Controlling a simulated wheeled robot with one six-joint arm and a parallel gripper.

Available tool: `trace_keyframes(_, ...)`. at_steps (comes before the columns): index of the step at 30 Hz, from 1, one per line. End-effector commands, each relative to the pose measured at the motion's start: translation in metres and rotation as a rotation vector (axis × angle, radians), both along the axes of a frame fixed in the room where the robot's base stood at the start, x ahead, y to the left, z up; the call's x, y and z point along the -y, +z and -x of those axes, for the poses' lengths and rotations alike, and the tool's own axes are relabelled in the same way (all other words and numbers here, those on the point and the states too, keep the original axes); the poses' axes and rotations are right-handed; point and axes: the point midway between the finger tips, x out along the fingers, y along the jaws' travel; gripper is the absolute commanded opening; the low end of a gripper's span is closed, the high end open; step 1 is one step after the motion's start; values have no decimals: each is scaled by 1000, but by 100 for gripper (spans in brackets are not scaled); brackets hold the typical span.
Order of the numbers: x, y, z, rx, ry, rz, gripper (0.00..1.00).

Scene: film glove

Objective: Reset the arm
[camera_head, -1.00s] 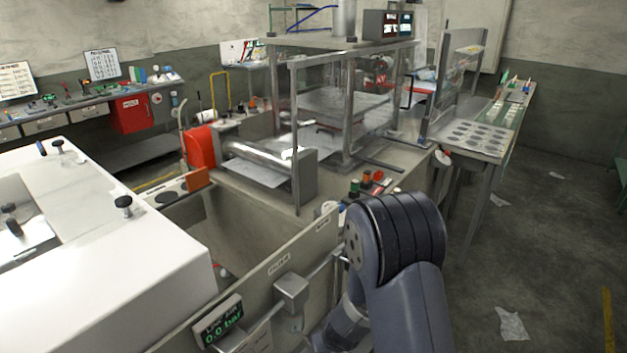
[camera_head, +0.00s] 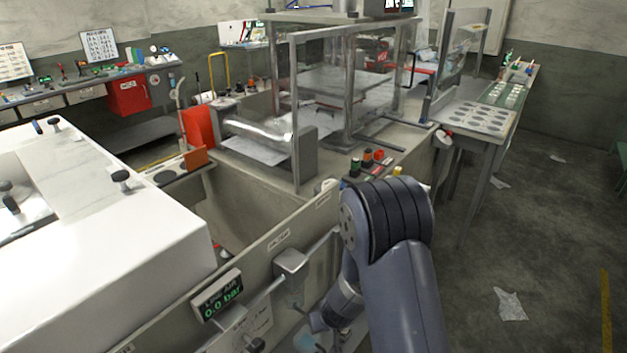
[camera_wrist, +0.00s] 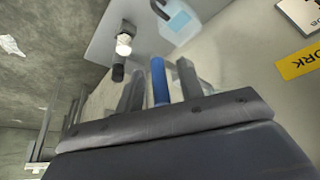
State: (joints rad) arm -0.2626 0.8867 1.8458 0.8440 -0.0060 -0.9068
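My arm rises at the bottom right of the head view, bent at a dark ribbed joint. Its forearm points down to the left, beside the front panel of the bench (camera_head: 257,267). The gripper end is small and partly hidden there, near the lower edge. In the wrist view, two dark grey fingers of my gripper (camera_wrist: 160,85) stand apart. A blue cylinder (camera_wrist: 159,82) shows between them, with a narrow gap on each side. I cannot tell whether it lies between the fingers or behind them.
A pressure display (camera_head: 217,295) reading 0.0 bar and a grey box (camera_head: 291,262) are on the panel close to my forearm. A white cabinet (camera_head: 130,235) stands at left, a framed press (camera_head: 345,85) behind. The floor at right is open, with scraps of paper (camera_head: 510,305).

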Motion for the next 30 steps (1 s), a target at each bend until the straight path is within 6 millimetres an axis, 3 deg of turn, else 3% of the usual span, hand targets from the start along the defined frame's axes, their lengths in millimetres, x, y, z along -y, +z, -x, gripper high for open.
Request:
trace_keyframes(18, -8, -5, 10, 243, 3, 187, 36)
trace_keyframes(30, -8, -2, 12, 312, 1, 243, 36)
